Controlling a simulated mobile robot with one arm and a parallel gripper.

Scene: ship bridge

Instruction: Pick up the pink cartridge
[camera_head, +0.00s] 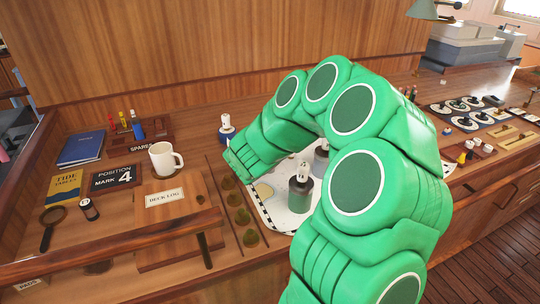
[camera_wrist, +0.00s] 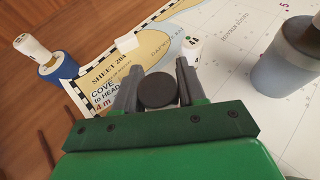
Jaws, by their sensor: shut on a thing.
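My gripper (camera_wrist: 157,72) shows in the wrist view with its two grey fingers on either side of a dark round-ended thing (camera_wrist: 157,92). It is shut on this thing, above the chart. Only the dark end of the held thing shows; its sides are hidden, and I see no pink on it, so I cannot tell whether it is the pink cartridge. In the head view my green arm reaches over the chart, and the fingers and what they hold are hidden.
A blue-based white-topped piece (camera_head: 227,130) stands beside the chart (camera_head: 270,209). A green-based piece (camera_head: 300,192) and a grey one (camera_head: 322,160) stand on it. A mug (camera_head: 165,158) and deck log board (camera_head: 180,222) lie left. A wooden rail (camera_head: 110,243) runs along the front.

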